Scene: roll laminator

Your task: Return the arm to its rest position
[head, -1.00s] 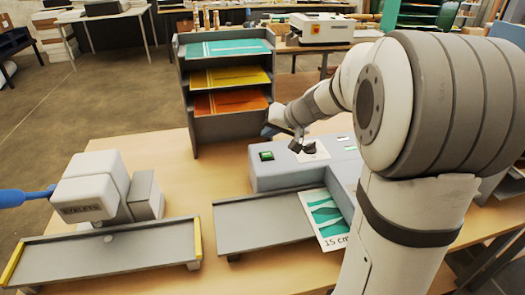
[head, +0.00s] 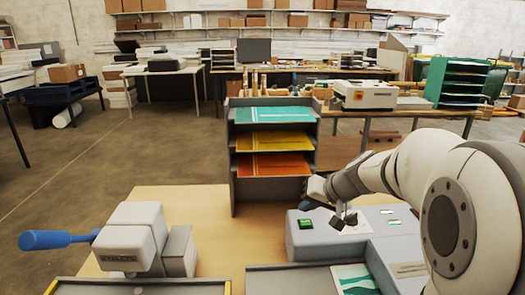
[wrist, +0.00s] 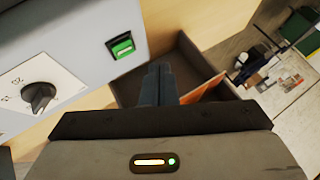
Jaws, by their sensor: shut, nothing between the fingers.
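My gripper (head: 307,204) is shut and empty, above the left end of the grey-blue laminator (head: 325,242). In the wrist view its fingers (wrist: 160,84) are together, pointing towards the paper rack. The laminator has a green-lit switch (head: 306,223), a dark dial (head: 350,219) and small lit panels (head: 395,222). The dial (wrist: 40,97) and switch (wrist: 120,46) also show in the wrist view, left of the fingers. My arm covers part of the laminator's right side. A teal-patterned sheet (head: 356,281) lies at its front, cut off by the picture's bottom edge.
A grey rack (head: 233,180) with teal, yellow and orange sheets stands behind the laminator, close to my gripper. A white device with a blue handle (head: 55,239) stands at the left. A grey tray (head: 290,284) lies in front. Bare table lies between the device and the laminator.

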